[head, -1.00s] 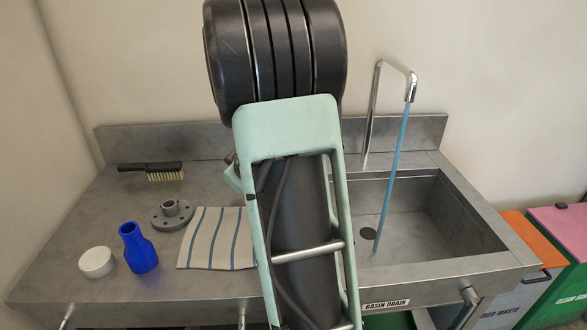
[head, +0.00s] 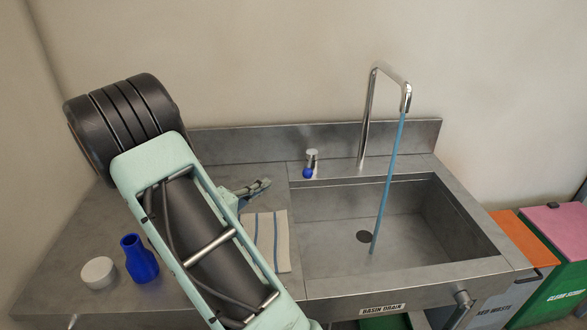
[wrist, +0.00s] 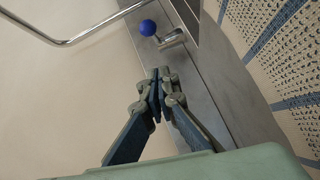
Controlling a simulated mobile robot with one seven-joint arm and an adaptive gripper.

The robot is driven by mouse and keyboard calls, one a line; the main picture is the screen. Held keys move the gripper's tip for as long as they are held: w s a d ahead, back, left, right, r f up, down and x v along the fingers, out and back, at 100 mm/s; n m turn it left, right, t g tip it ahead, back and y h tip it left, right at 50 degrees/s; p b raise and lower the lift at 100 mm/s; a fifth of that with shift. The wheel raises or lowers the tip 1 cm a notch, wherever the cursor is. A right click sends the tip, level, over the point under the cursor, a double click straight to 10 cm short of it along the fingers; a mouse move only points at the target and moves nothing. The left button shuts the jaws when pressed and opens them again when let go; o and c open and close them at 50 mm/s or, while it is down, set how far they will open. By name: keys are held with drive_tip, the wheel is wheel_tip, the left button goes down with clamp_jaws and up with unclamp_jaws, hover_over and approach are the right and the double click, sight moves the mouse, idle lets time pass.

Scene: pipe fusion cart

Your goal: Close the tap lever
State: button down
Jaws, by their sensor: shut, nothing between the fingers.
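The tap lever is a short metal post with a blue ball knob (head: 308,173) on the counter's back ledge, left of the spout. The knob also shows in the wrist view (wrist: 147,28), beyond my fingertips. The tall chrome spout (head: 366,120) stands behind the sink, and a blue stream of water (head: 388,185) runs from it into the basin. My gripper (head: 262,185) is shut and empty, a little left of the lever and apart from it. It points towards the lever in the wrist view (wrist: 158,76).
A striped cloth (head: 266,240) lies below my gripper. The wall is close behind.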

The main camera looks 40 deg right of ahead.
drive_tip(key=shift+w+a+r+t, duration=0.25)
drive_tip(key=shift+w+a+t, duration=0.15)
drive_tip(key=shift+t, duration=0.1)
drive_tip(key=shift+w+d+h, duration=0.1)
drive_tip(key=shift+d+h, duration=0.2)
drive_tip(key=shift+d, duration=0.1)
drive_tip(key=p+x, duration=0.1)
drive_tip(key=x, duration=0.7)
drive_tip(key=shift+d+f, duration=0.1)
drive_tip(key=shift+d, duration=0.05)
drive_tip(key=shift+s+d+f+p, duration=0.15)
drive_tip(key=shift+s+d, duration=0.4)
drive_tip(key=shift+s, duration=0.05)
drive_tip(key=shift+s+d+f+p, duration=0.15)
drive_tip(key=shift+s+d, duration=0.35)
drive_tip(key=shift+s, duration=0.1)
drive_tip(key=shift+s+d+f, duration=0.15)
drive_tip(key=shift+s+d, duration=0.1)
drive_tip(key=shift+s, duration=0.15)
